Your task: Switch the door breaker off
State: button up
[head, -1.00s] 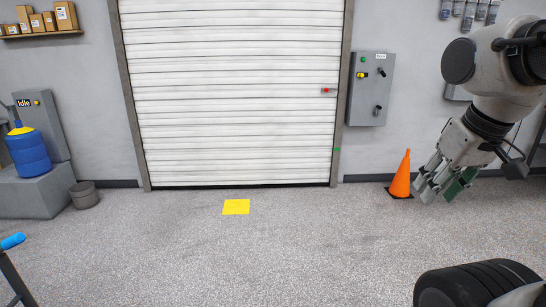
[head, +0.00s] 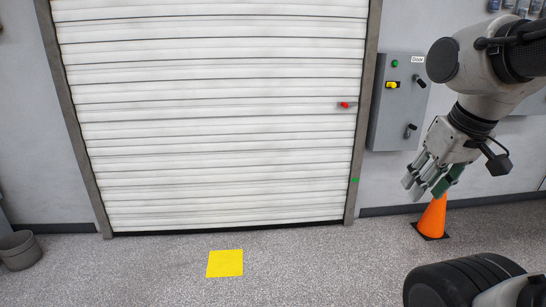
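The grey wall box labelled "Door" (head: 385,125) hangs right of the roller door. It carries a green button (head: 395,63), a yellow switch (head: 391,85) and two black handles, an upper one (head: 420,81) and a lower one (head: 410,131). Which of these is the breaker is not marked legibly, and their on or off positions are too small to tell. My gripper (head: 426,188) hangs pointing down, to the lower right of the box in the picture. Its fingers are apart with nothing visible between them, and it is clear of the handles.
The white roller door (head: 210,120) is down, with a red part (head: 345,105) near its right edge. An orange cone (head: 433,216) stands by the wall below my gripper. A yellow floor square (head: 225,263) lies before the door. A grey bin (head: 18,250) is at left. The floor between is clear.

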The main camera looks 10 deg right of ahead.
aim_at(421, 82)
jog(key=i+j+z, duration=0.1)
jog(key=i+z, duration=0.3)
jog(key=i, duration=0.15)
jog(key=i+j+z, duration=0.8)
jog(key=i, duration=0.2)
jog(key=i+j+z, duration=0.4)
jog(key=i+l+u, duration=0.3)
jog(key=i+l, duration=0.55)
